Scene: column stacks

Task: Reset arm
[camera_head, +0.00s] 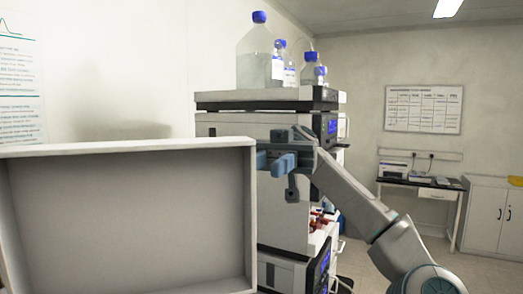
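My arm reaches up from the lower right and bends left. My gripper (272,158) is at its end, in front of the stacked lab instrument (225,125) and close to the right edge of the white open-fronted box in the picture. Its blue-grey fingers point left. I see no object held in it, but the finger gap is not clear. Whether the fingers touch the box or the instrument cannot be told.
A large white open-fronted box (130,148) fills the lower left foreground. Blue-capped bottles (255,65) stand on the instrument's top tray (265,97). A desk (420,184) and a white cabinet (488,215) stand at the far right. Some floor (355,255) shows between.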

